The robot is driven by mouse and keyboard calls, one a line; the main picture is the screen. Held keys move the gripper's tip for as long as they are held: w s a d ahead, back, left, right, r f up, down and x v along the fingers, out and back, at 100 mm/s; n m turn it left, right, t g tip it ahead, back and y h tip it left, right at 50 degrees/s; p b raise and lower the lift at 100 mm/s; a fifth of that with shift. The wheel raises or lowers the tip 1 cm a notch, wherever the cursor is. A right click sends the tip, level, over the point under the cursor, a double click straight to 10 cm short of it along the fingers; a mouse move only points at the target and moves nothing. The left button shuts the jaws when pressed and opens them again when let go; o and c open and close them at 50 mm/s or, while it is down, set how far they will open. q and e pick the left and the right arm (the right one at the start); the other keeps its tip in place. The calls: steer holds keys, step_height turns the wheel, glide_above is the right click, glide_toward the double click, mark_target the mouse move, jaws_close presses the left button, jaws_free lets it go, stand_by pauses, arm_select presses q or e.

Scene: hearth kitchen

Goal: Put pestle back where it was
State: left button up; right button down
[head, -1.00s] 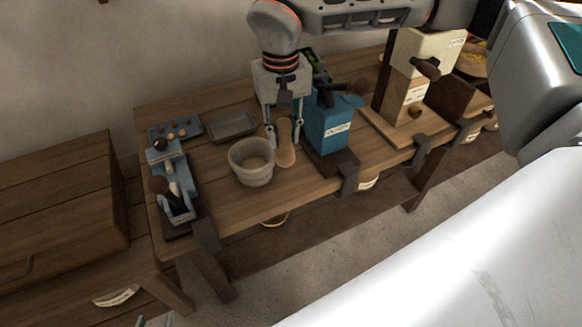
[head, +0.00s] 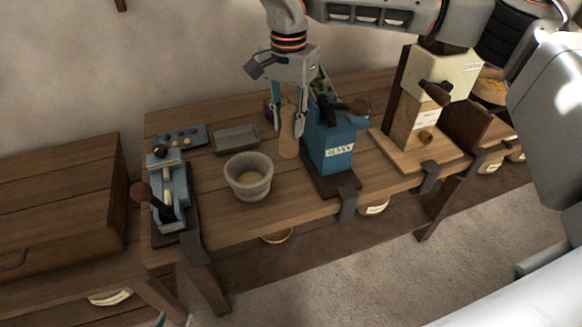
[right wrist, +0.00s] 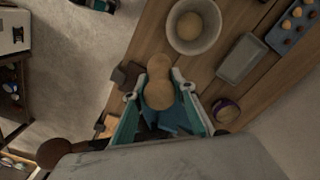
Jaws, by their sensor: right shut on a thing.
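The pestle (head: 288,140) is a light wooden piece with a rounded, bulging end. My right gripper (head: 288,122) is shut on it and holds it upright behind and right of the mortar, apart from it. Whether the pestle's lower end touches the table cannot be told. In the right wrist view the pestle (right wrist: 158,88) sits between the teal fingers. The mortar (head: 248,189) is a grey bowl on the table with something tan inside; it also shows in the right wrist view (right wrist: 192,47). My left gripper is not in view.
A blue grinder (head: 333,150) stands close right of the pestle. A grey tray (head: 235,139) and a blue tin of small balls (head: 180,136) lie behind the mortar. A purple-topped jar (right wrist: 225,111) is near the gripper.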

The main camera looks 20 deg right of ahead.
step_height(320, 180, down, 13)
steer(key=shift+f, duration=0.1)
stand_by(0.4)
steer(key=shift+f, duration=0.15)
steer(key=c, duration=2)
jaws_free()
steer(key=shift+o, duration=0.2)
step_height(320, 180, up, 12)
steer(key=shift+r, duration=0.15)
steer(key=shift+s, duration=0.1)
